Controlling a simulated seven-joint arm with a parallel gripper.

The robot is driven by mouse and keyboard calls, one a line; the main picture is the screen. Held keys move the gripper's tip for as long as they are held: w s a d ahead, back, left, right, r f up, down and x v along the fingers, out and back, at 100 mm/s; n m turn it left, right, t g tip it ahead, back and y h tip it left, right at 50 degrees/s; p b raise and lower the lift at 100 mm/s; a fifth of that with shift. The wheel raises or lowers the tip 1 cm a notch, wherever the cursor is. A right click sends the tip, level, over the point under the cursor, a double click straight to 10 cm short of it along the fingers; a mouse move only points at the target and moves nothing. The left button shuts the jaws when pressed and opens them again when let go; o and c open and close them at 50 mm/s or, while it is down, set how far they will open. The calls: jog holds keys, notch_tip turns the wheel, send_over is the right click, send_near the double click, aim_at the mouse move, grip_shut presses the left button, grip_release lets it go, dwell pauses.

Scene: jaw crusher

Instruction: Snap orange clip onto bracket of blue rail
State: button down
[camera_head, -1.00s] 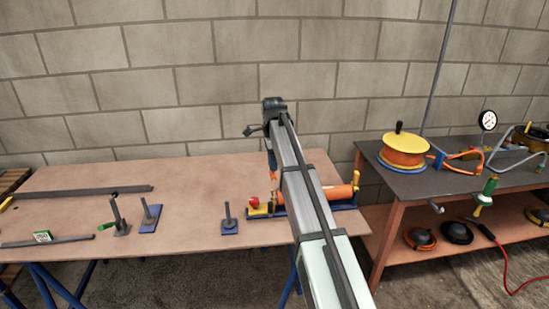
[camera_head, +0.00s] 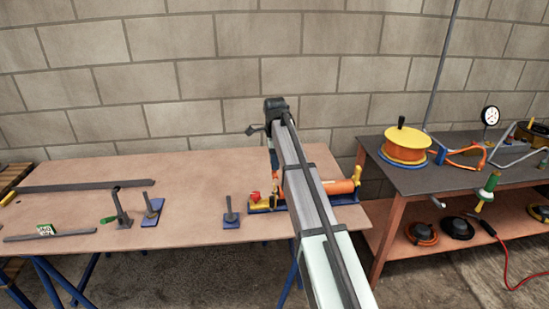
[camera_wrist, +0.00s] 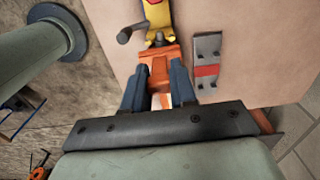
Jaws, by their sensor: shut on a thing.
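My gripper (camera_wrist: 160,92) has blue fingers and is shut on the orange clip (camera_wrist: 160,70) in the wrist view. The clip's far end lies close to a yellow part (camera_wrist: 155,18) with a dark lever at its left; I cannot tell whether they touch. In the head view the blue rail (camera_head: 346,198) lies on the brown bench under an orange cylinder (camera_head: 340,187), with yellow parts and a red knob near its left end. My arm covers the rail's middle. The bracket cannot be made out, and the clip is hardly visible in the head view.
A grey plate with a red band (camera_wrist: 207,66) lies right of the clip. Blue-based posts (camera_head: 231,212) and long dark bars (camera_head: 85,187) are on the bench. A dark-topped table (camera_head: 440,183) at right holds a reel (camera_head: 404,147) and hoses.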

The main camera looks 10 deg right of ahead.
aim_at(275, 172)
jog(key=shift+f, duration=1.85)
jog(key=shift+f, duration=1.5)
dwell(0.3)
jog(key=c, duration=0.8)
grip_release()
notch_tip(275, 172, up, 14)
jog(key=shift+f, duration=0.15)
